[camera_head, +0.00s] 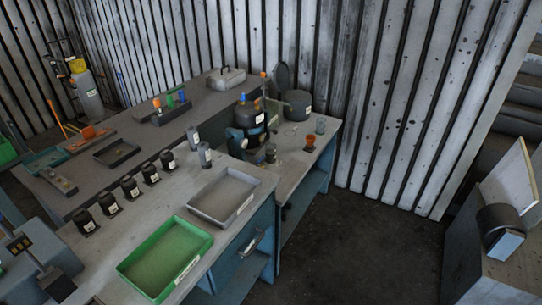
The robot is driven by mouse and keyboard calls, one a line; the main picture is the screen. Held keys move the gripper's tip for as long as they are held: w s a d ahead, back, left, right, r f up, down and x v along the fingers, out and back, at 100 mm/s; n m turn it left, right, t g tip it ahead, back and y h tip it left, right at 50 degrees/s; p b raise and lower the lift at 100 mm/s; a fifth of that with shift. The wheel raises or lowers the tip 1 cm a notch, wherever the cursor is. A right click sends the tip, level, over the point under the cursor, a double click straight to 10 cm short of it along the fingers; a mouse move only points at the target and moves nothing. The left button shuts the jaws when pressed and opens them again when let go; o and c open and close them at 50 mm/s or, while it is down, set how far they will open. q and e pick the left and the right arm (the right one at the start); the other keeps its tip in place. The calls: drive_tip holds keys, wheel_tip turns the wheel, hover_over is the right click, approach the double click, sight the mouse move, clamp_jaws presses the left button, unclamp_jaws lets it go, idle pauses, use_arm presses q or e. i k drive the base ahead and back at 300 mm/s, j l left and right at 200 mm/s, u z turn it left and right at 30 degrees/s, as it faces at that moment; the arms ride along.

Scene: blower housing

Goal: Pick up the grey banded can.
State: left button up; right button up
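Two small grey cans with pale labels stand upright close together on the near bench, behind the grey tray: one grey can (193,138) is at the back and the other grey can (205,155) is nearer. A darker labelled can (167,160) stands to their left. Another small grey can (271,153) stands at the right, near the dark blower housing (250,121). Bands are too small to make out, so I cannot tell which can is the grey banded one. Neither of my grippers is in view.
A grey tray (193,211) and a green tray (134,268) lie along the near bench's front. Several black labelled jars (108,203) stand in a row to the left. A dark round pot (297,106) stands on the right bench. The floor (345,245) at right is clear.

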sight(270, 147)
drive_tip(key=i+l+u, duration=0.1)
drive_tip(key=i+l, duration=0.3)
drive_tip(key=i+l+u, duration=0.15)
drive_tip(key=i+l, duration=0.2)
drive_tip(key=i+l+u, duration=0.1)
drive_tip(key=i+l, duration=0.25)
drive_tip(key=l, duration=0.25)
drive_tip(key=i+l+u, duration=0.1)
drive_tip(key=i+l, duration=0.2)
drive_tip(key=l, duration=0.2)
drive_tip(key=i+l+u, duration=0.15)
drive_tip(key=i+l, duration=0.15)
drive_tip(key=l, duration=0.2)
drive_tip(key=i+l+u, duration=0.1)
drive_tip(key=i+l, duration=0.2)
drive_tip(key=l, duration=0.3)
drive_tip(key=i+l+u, duration=0.15)
drive_tip(key=l, duration=0.4)
drive_tip(key=i+l+u, duration=0.1)
drive_tip(key=i+l, duration=0.2)
drive_tip(key=l, duration=0.35)
